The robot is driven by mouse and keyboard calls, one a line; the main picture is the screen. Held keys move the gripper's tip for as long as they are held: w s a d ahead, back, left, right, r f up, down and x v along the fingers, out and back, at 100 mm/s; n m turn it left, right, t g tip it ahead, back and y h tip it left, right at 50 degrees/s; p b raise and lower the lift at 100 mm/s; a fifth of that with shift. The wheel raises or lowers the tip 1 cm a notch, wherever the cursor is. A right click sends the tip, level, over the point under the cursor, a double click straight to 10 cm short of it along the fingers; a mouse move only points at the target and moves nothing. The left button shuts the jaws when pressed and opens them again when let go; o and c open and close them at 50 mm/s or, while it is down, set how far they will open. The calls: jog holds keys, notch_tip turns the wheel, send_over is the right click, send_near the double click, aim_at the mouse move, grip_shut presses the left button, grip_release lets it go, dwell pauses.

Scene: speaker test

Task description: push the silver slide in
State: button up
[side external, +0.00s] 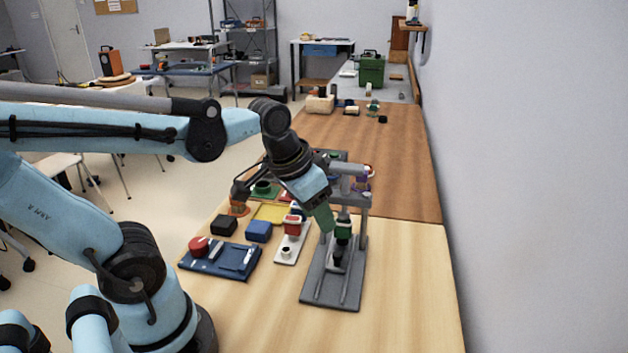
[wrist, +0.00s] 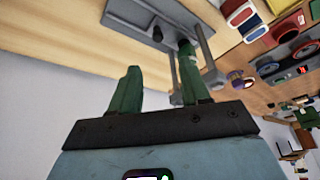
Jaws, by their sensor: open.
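I cannot pick out the silver slide with certainty. Pale silver-grey bars (side external: 245,258) lie on a dark blue board (side external: 220,271) at the front left in the side view. A grey stand (side external: 318,285) with a flat base, rails, posts and a top beam is at the right. It also shows at the top of the wrist view (wrist: 125,17). My gripper (side external: 331,226) is at this stand, below its top beam, with its green fingers pointing down. In the wrist view my gripper (wrist: 158,84) is open, with nothing visible between the fingers. Whether a finger touches the stand is unclear.
A red knob (side external: 198,246) is on the blue board. A black block (side external: 224,225), a blue block (side external: 258,231) and a white plate with a red part (side external: 292,227) are left of the stand. A wall (side external: 540,180) is at the right.

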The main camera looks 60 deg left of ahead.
jog(key=shift+s+r, duration=0.2)
jog(key=shift+r, duration=0.25)
jog(key=d+t, duration=0.1)
jog(key=f+t, duration=0.1)
jog(key=shift+w+d+t, duration=0.2)
jog(key=shift+d+t, duration=0.1)
jog(key=shift+d, duration=0.05)
